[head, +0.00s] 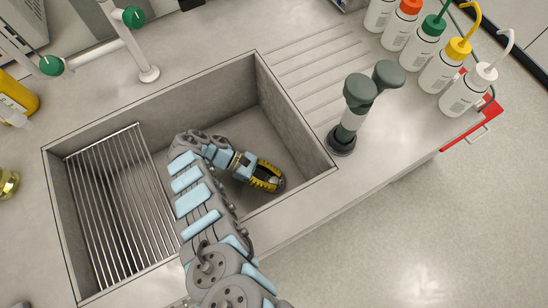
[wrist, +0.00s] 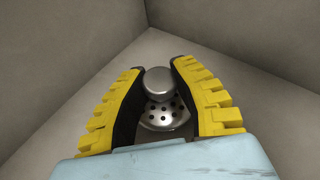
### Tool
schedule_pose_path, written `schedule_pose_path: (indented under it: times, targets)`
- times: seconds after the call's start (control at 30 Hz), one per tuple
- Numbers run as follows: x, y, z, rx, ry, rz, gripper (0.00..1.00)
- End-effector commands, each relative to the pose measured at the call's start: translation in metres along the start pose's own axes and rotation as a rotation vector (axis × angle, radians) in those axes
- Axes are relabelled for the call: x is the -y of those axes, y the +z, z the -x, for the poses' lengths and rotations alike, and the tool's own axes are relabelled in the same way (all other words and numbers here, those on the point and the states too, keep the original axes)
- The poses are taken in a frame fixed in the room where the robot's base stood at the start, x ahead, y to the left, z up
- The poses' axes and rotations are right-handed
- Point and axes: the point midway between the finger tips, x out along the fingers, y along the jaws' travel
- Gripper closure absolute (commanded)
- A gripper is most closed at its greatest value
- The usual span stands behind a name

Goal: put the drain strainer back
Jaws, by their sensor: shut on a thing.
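The drain strainer (wrist: 163,117) is a metal disc with several holes and a round knob (wrist: 158,81). In the wrist view it sits between the yellow-ribbed, black-padded fingers of my gripper (wrist: 158,85), which is shut on it. In the head view my gripper (head: 268,178) reaches down inside the grey sink (head: 262,125), in its right part. The strainer cannot be made out there, as my gripper covers it. No drain opening shows in either view. The gap between strainer and sink floor cannot be judged.
A wire rack (head: 112,200) covers the sink's left part. A white tap (head: 135,45) stands behind the sink. A green-headed eyewash fitting (head: 352,115) stands at its right rim. Several wash bottles (head: 440,70) line the right back. Grooved counter (head: 310,70) lies clear beside the sink.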

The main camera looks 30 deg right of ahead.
Motion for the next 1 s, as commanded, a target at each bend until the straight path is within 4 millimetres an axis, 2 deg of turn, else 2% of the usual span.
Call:
schedule_pose_path:
  times: [0.13, 0.17, 0.23, 0.67, 1.0]
  targets:
    - [0.000, -0.001, -0.001, 0.000, 0.000, 0.000, 1.00]
    - [0.000, -0.001, -0.001, 0.000, 0.000, 0.000, 0.68]
    - [0.000, -0.001, 0.000, 0.000, 0.000, 0.000, 0.48]
    - [0.000, -0.001, 0.002, 0.000, -0.002, 0.001, 0.48]
    - [-0.001, -0.001, 0.026, -0.001, -0.001, 0.000, 0.48]
